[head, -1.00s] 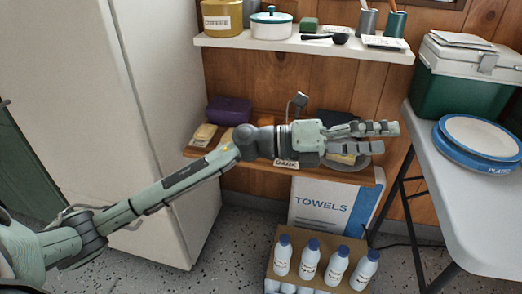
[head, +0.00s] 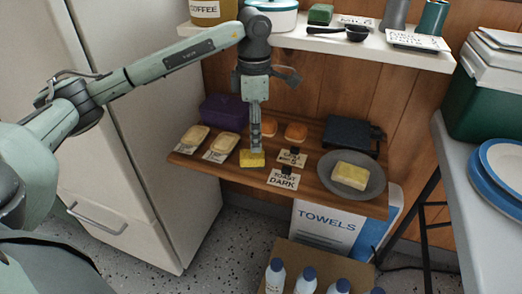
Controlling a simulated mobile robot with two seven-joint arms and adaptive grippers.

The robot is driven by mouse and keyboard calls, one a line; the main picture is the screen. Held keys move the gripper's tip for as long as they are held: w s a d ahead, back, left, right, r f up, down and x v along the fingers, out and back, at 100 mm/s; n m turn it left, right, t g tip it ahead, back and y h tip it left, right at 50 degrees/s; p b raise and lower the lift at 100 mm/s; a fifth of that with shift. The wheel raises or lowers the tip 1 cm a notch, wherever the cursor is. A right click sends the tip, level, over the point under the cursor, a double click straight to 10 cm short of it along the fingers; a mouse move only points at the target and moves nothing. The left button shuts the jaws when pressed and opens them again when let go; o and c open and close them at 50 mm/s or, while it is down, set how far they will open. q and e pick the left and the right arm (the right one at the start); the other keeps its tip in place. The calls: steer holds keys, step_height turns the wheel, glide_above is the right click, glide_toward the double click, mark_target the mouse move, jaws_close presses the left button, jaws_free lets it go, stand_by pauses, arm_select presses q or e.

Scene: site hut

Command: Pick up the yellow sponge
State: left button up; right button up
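The yellow sponge (head: 252,159) lies near the front edge of the lower wooden shelf (head: 322,200). My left gripper (head: 255,146) points straight down right above it, its fingertips at the sponge's top or just behind it. The fingers line up in this view, so their gap is hidden and I cannot tell whether they hold the sponge. A second pale yellow block (head: 350,175) lies on a grey plate (head: 370,190) at the shelf's right. My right gripper is not in view.
Pale slices (head: 195,138), a purple box (head: 223,113), orange-brown pieces (head: 296,131), a "TOAST DARK" card (head: 286,180) and a dark appliance (head: 350,135) surround the sponge. The white upper shelf (head: 320,44) hangs above. Bottles (head: 305,280) stand in a carton below.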

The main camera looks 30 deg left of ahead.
mark_target(254, 154)
arm_select(q)
steer(key=f, duration=0.6)
steer(key=shift+s+a+f, duration=0.1)
steer(key=shift+s+f, duration=0.2)
steer(key=shift+f, duration=0.25)
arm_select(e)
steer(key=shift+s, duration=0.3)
arm_select(q)
steer(key=shift+c, duration=0.6)
steer(key=c, duration=1)
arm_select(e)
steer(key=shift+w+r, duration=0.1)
arm_select(q)
steer(key=shift+r, duration=0.1)
